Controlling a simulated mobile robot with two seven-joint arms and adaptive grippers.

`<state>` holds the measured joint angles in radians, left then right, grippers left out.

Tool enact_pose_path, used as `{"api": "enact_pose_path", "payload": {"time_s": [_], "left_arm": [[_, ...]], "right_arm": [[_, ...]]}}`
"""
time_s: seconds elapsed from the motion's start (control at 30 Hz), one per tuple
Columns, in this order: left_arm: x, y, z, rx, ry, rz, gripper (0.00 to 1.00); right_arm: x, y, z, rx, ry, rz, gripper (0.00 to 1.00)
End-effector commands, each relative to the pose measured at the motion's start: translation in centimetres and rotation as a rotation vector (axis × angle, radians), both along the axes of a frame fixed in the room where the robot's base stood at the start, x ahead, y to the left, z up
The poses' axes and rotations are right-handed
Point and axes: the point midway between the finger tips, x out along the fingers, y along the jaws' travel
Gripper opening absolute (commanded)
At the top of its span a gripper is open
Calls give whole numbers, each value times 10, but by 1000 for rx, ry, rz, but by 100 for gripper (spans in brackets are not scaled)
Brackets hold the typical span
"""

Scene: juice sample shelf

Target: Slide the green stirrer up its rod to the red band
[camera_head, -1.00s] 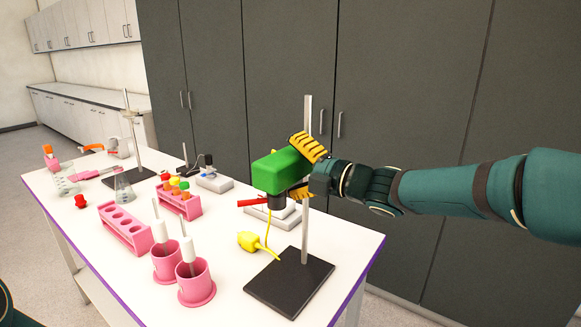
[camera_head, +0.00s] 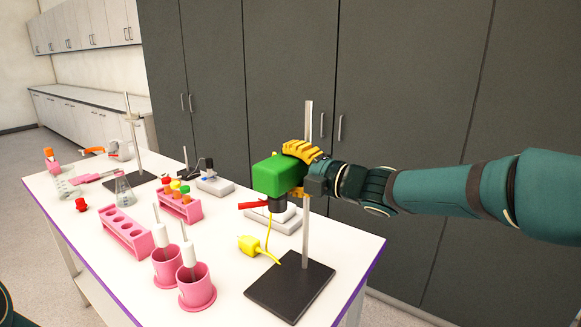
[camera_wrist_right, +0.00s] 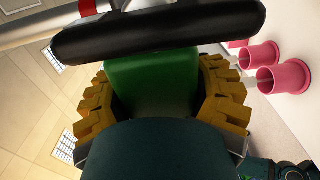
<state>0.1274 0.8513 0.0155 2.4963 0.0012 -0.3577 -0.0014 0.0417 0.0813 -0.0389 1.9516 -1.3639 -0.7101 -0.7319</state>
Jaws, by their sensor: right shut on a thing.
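The green stirrer (camera_head: 277,176) is a green block with a black lower part, on the upright grey rod (camera_head: 306,230) of the nearest stand. My right gripper (camera_head: 298,168) is shut on the green block, yellow fingers on either side of it. The right wrist view shows the green block (camera_wrist_right: 152,82) between the yellow fingers (camera_wrist_right: 163,100). There the red band (camera_wrist_right: 88,7) shows on the rod at the top edge, partly cut off. I cannot make out the band in the head view. My left gripper is not in view.
The black stand base (camera_head: 290,290) is near the table's right edge. Pink cups (camera_head: 197,290) and racks (camera_head: 125,232) stand to the left. Grey cabinets (camera_head: 420,120) rise behind.

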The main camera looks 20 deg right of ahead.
Motion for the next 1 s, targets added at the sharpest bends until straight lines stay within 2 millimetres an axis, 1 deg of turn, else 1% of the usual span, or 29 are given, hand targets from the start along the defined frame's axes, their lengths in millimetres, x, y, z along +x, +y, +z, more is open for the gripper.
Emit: {"api": "enact_pose_path", "payload": {"time_s": [0.03,0.27,0.3,0.37,0.67,0.77,0.87,1.0], "left_arm": [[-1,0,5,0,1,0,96],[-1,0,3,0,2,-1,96],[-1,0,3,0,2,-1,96],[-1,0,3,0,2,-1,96],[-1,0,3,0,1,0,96],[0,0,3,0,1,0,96],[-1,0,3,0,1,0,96],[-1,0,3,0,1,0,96]], "right_arm": [[0,-2,13,5,-14,-4,17],[0,-2,12,6,-14,-4,17],[0,-2,12,6,-14,-4,70],[0,-2,12,6,-14,-4,91],[0,-2,10,4,-11,-3,91],[-4,-5,10,4,-11,-3,91],[-13,-12,10,4,-11,-4,91],[-35,-29,11,4,-12,-6,91]]}}
